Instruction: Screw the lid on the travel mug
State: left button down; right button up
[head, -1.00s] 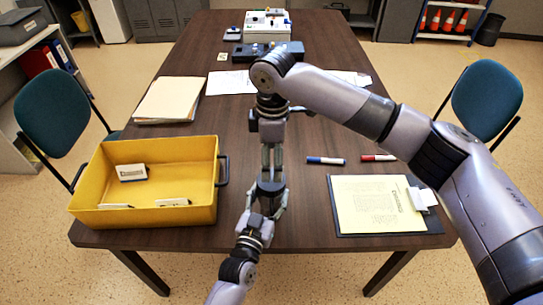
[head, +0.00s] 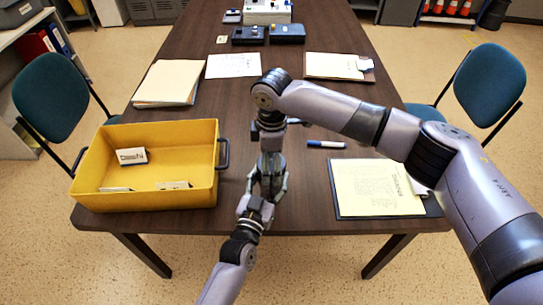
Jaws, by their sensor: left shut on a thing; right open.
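My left gripper (head: 267,186) comes up from the bottom and is shut on a dark thing, taken to be the travel mug, over the near part of the table. The fingers and the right gripper hide nearly all of it. My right gripper (head: 271,161) points down directly above the left one, its fingers open around the top of the held thing or just over it; I cannot tell if they touch. The lid cannot be made out, nor whether it sits on the mug.
A yellow bin (head: 198,187) with small boxes stands at the left. A clipboard (head: 425,206) with yellow paper lies at the right, a blue marker (head: 326,144) behind it. Folders (head: 168,82), papers (head: 234,66) and dark devices (head: 287,33) lie farther back.

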jog(key=c, duration=1.2)
jog(key=o, duration=1.3)
jog(key=shift+o, duration=0.2)
jog(key=shift+r, duration=0.15)
notch_tip(320, 180, up, 12)
jog(key=shift+d, duration=0.1)
pick_arm(q)
jog(key=c, duration=0.5)
grip_release()
